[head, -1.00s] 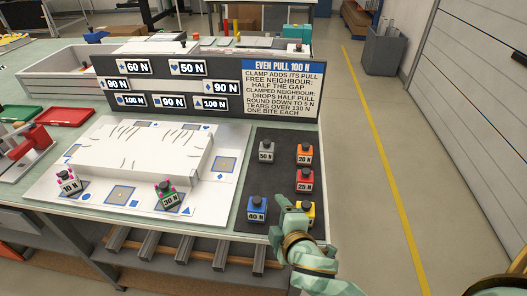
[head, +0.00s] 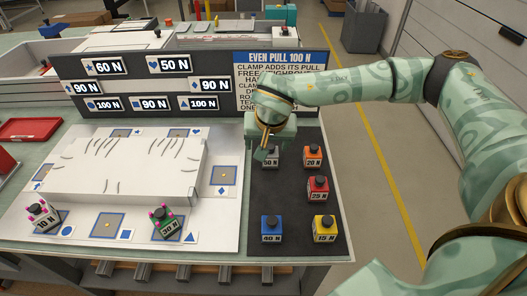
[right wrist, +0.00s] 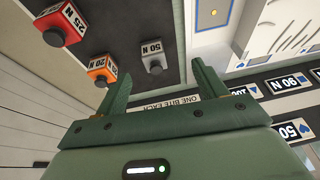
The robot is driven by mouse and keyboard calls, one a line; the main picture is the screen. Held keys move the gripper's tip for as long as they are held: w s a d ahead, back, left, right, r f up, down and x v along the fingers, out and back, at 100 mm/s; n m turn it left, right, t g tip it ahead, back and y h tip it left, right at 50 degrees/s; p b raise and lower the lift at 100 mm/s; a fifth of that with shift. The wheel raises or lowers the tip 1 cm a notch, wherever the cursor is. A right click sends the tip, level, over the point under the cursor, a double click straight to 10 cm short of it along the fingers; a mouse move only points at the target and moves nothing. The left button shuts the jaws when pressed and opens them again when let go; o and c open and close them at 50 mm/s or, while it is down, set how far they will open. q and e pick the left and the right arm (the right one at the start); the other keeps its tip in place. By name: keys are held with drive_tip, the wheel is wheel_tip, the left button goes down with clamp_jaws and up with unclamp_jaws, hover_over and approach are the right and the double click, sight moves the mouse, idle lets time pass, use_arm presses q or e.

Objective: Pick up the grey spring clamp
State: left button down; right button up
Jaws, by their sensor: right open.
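The grey spring clamp (head: 266,159), labelled 50 N, stands upright at the back left of the dark mat (head: 288,187). In the head view its top is partly covered by my right gripper (head: 270,146). In the right wrist view the grey clamp (right wrist: 153,59) shows just beyond and between the two spread fingers of the right gripper (right wrist: 164,74). That gripper is open and empty. I cannot tell whether a finger touches the clamp. My left gripper is not in view.
The orange clamp (head: 313,157) stands close to the right of the grey one. Red (head: 317,188), blue (head: 271,229) and yellow (head: 324,229) clamps share the mat. The sign panel (head: 140,88) rises behind. A white frame (head: 120,167) lies left, with two clamps near it.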

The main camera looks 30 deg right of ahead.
sight(270, 156)
drive_tip(key=shift+h, duration=0.5)
drive_tip(key=b+x, duration=0.1)
drive_tip(key=x, duration=0.2)
drive_tip(key=d+b+x, duration=0.1)
drive_tip(key=x, duration=0.3)
drive_tip(key=d+b+x, duration=0.1)
drive_tip(key=x, duration=0.2)
drive_tip(key=shift+w+d+r, duration=0.1)
drive_tip(key=shift+w+r, duration=0.1)
drive_tip(key=shift+w, duration=0.25)
drive_tip(key=b+x, duration=0.2)
drive_tip(key=x, duration=0.3)
drive_tip(key=shift+w, duration=0.25)
drive_tip(key=shift+w+f, duration=0.25)
drive_tip(key=shift+f, duration=0.05)
drive_tip(key=shift+s+r, duration=0.1)
drive_tip(key=c, duration=1.2)
drive_tip(key=shift+r, duration=0.1)
drive_tip(key=shift+c, duration=0.2)
